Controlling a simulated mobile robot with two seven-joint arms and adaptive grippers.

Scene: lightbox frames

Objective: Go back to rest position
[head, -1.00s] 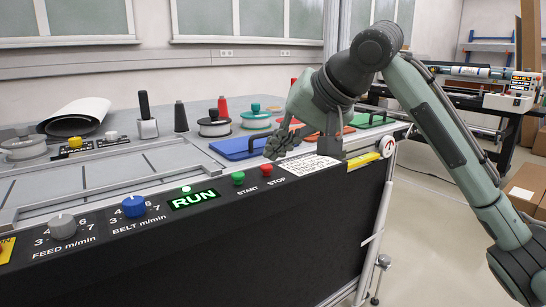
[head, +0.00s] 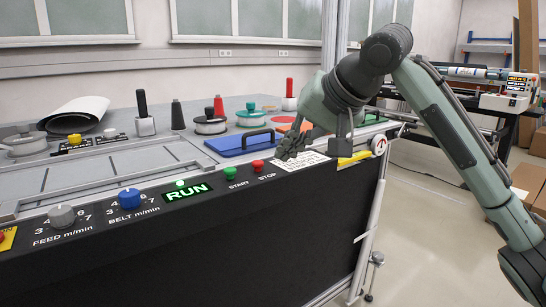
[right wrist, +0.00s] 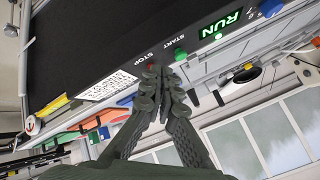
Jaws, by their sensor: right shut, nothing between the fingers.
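My right gripper (head: 290,148) is shut and empty in the head view, above the panel's right end near the red STOP button (head: 258,165). It also shows in the right wrist view (right wrist: 156,78), its fingers together and pointing at the panel near the buttons. The green START button (head: 230,173) is just left of STOP. The RUN display (head: 188,192) is lit green. My left gripper is not in view.
The machine's panel carries a blue BELT knob (head: 130,198) and a grey FEED knob (head: 62,216). A blue plate with a handle (head: 235,145) lies behind the gripper. Several spools stand farther back. Floor at right is clear (head: 425,230); cardboard boxes (head: 528,180) stand beyond.

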